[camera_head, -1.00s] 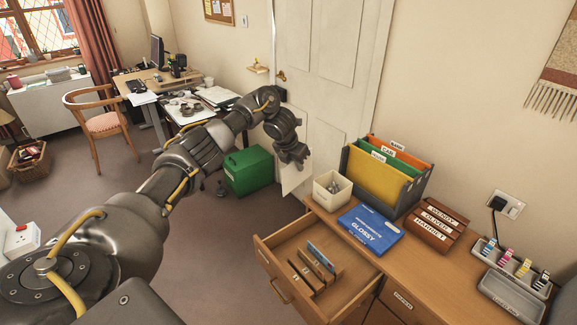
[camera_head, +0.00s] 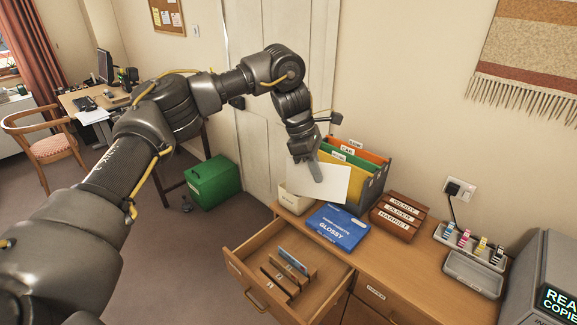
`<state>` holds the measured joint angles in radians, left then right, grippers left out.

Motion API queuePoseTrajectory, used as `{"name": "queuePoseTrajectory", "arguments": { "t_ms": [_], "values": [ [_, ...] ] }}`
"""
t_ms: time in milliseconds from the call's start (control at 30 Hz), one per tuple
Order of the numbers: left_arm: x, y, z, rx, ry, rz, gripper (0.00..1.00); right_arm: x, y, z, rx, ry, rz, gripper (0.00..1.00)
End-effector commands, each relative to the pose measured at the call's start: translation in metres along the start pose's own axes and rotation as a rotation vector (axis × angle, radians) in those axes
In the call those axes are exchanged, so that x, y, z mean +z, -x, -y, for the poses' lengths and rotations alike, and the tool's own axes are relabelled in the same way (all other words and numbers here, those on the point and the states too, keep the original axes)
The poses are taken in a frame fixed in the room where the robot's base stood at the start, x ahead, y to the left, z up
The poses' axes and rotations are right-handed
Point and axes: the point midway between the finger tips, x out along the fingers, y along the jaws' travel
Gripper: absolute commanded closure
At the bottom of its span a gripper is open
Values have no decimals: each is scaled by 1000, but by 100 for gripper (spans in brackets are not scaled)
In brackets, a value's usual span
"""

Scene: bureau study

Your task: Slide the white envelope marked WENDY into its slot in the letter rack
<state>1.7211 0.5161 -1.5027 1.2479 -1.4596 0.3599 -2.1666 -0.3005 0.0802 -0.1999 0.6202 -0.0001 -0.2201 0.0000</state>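My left gripper (camera_head: 316,172) is shut on a white envelope (camera_head: 334,187), which hangs flat-side towards me in front of the file box. No name can be read on the side that shows. The brown wooden letter rack (camera_head: 379,221) stands on the desk to the right of the envelope and apart from it. Its slots carry the labels WENDY at the back, OLIVER in the middle and HARRIET at the front. My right gripper is not in view.
A file box with coloured folders (camera_head: 369,190) stands behind the envelope. The white pot (camera_head: 292,200) is partly hidden by it. A blue GLOSSY pack (camera_head: 337,227) lies in front. An open drawer (camera_head: 318,296) juts out. An ink tray (camera_head: 472,273) sits to the right.

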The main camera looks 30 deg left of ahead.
Motion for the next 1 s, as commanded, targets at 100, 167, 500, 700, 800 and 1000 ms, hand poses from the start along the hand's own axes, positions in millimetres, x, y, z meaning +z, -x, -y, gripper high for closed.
{"name": "queuePoseTrajectory", "arguments": {
  "t_ms": [100,167,500,700,800,1000],
  "values": [
    [37,-11,22,-58,-142,-12,100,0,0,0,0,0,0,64],
    [51,-18,34,-86,-209,-16,100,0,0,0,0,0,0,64],
    [84,-65,111,-241,-574,-35,100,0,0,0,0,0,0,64],
    [51,-84,139,-294,-708,-49,100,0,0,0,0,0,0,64],
    [26,-88,147,-311,-748,-51,100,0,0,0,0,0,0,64],
    [-27,-84,155,-328,-789,-52,100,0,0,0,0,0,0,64]
  ]
}}
